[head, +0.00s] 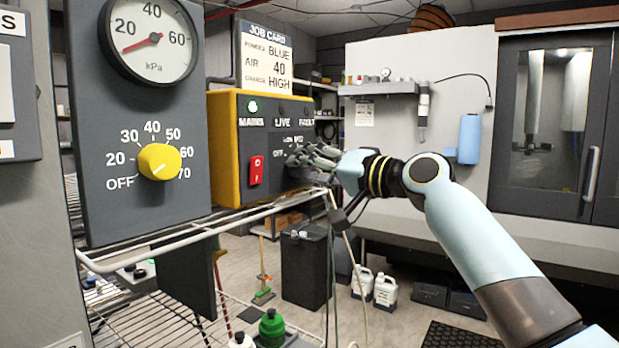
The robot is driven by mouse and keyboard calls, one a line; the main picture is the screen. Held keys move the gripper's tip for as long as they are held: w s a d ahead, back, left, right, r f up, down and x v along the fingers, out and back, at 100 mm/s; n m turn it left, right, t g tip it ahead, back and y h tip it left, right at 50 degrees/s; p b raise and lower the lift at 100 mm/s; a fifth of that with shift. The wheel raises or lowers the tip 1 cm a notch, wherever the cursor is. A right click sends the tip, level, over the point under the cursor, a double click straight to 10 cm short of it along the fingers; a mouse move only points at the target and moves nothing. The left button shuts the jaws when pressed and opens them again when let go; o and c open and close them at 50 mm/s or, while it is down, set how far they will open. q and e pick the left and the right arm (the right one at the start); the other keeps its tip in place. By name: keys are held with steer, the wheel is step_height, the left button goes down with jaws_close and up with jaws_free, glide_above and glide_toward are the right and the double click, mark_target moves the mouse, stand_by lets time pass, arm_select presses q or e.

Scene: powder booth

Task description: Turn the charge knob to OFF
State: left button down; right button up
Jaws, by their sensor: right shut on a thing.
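The charge unit is a yellow box (226,150) with a dark front panel, in the middle of the head view. A red switch (256,170) sits at lower left. OFF, LOW and MED markings show around the charge knob's place. My right gripper (300,157) reaches in from the right, its fingers shut on the charge knob at the panel. The fingers hide the knob, so I cannot tell its pointer's direction. My left gripper is out of view.
A nearer grey panel (90,208) carries a kPa gauge (150,38) and a yellow air knob (159,161). A job card (266,58) reads BLUE, 40, HIGH. A wire rack (160,318) with bottles stands below. A dark bin (304,265) stands behind.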

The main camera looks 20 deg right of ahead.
steer(key=n+b, duration=0.4)
steer(key=b, duration=0.2)
steer(key=n+y+b, duration=0.1)
steer(key=n+b, duration=0.4)
steer(key=b, duration=0.1)
steer(key=n+b, duration=0.5)
steer(key=b, duration=0.2)
steer(key=shift+f+y, duration=0.3)
steer(key=shift+f, duration=0.1)
steer(key=shift+r+n+y+b, duration=0.15)
steer(key=shift+n+y+b, duration=0.15)
steer(key=shift+n+b, duration=1.4)
steer(key=shift+n, duration=0.4)
steer(key=o, duration=1.1)
steer(key=shift+r, duration=0.1)
steer(key=shift+o, duration=0.2)
steer(key=shift+d, duration=0.1)
steer(key=v, duration=1.1)
steer(key=shift+s+d, duration=0.3)
